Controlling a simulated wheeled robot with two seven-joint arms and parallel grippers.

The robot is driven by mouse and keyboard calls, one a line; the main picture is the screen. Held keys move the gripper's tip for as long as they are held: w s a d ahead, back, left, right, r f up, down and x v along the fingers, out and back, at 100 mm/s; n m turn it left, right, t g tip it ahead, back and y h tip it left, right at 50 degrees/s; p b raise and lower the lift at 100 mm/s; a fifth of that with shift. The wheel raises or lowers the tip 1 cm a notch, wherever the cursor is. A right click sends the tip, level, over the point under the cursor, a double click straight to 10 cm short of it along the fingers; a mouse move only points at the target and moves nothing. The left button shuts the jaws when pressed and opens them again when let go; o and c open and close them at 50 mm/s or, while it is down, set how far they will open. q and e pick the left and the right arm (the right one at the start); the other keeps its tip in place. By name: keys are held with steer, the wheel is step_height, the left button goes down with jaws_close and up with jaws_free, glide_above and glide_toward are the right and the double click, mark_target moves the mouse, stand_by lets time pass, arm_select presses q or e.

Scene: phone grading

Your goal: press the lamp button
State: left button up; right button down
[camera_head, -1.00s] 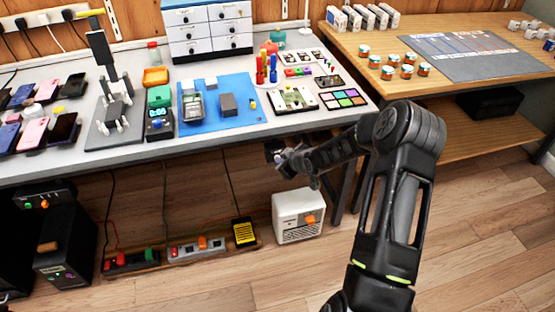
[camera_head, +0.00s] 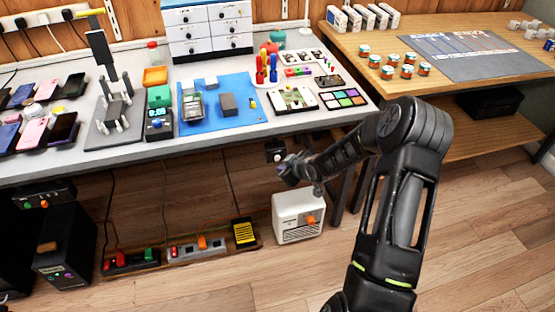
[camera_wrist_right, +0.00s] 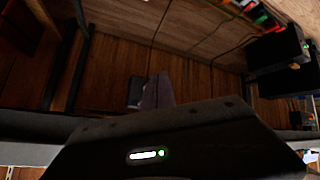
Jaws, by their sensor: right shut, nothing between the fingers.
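A small dark box (camera_head: 275,151) with a pale round spot on its face is mounted under the front edge of the grey workbench. It looks like the lamp button, but it is too small to be certain. My right gripper (camera_head: 284,172) is shut and empty, just below and slightly right of this box, with a small gap between them in the head view. In the right wrist view the closed fingers (camera_wrist_right: 157,92) point ahead, and a grey box (camera_wrist_right: 135,91) shows partly behind them. My left gripper is not in view.
A white heater-like box (camera_head: 298,218) with an orange knob stands on the floor below my right gripper. Power strips (camera_head: 195,248) lie under the bench. The bench top (camera_head: 200,150) overhangs the space; its leg and a wooden table (camera_head: 450,85) are to the right.

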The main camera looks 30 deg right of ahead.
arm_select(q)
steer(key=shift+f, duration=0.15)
arm_select(e)
steer(key=s, duration=0.1)
steer(key=s+a, duration=0.1)
steer(key=s, duration=0.2)
steer(key=shift+s+a, duration=0.35)
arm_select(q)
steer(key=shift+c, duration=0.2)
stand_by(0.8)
